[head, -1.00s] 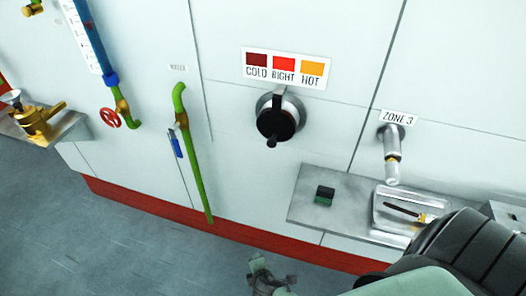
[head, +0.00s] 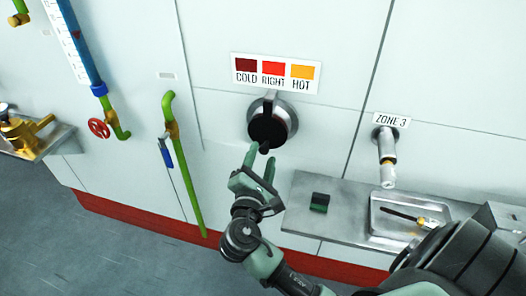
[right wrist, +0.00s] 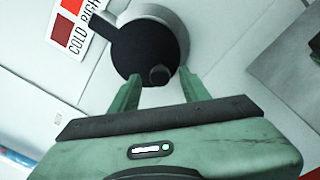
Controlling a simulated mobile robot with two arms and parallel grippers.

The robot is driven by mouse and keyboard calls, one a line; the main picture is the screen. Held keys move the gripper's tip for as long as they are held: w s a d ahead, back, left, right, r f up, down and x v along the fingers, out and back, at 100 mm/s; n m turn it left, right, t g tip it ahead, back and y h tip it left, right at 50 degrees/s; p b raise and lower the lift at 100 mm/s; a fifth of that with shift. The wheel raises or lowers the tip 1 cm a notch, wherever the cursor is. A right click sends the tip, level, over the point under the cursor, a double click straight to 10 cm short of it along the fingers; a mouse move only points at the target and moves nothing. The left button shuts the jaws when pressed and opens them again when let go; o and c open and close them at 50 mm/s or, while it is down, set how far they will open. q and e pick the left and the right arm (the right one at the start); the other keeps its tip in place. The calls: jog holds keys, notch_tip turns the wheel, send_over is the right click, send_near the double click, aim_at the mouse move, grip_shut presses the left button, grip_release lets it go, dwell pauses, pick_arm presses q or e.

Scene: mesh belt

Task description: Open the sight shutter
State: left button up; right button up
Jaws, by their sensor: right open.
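The sight shutter (head: 266,129) is a round black disc over a silver ring (head: 288,115) on the white wall. It covers the opening, and a short black arm runs up from it. A small black knob (head: 264,147) sticks out at its lower edge. My right gripper (head: 261,157) is open just below and in front of the disc. In the right wrist view, the knob (right wrist: 159,75) lies between the lines of the two fingers, at about their tips (right wrist: 158,84). I cannot tell whether they touch it. My left gripper is not in view.
A COLD/RIGHT/HOT colour plate (head: 275,72) is above the shutter. A metal shelf (head: 300,220) with a dark green block (head: 319,203) and a tray (head: 377,226) lies right. A nozzle (head: 387,160) hangs above it. A green pipe (head: 185,165) stands left.

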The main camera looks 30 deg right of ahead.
jog(key=shift+x, duration=0.85)
grip_shut()
dwell(0.8)
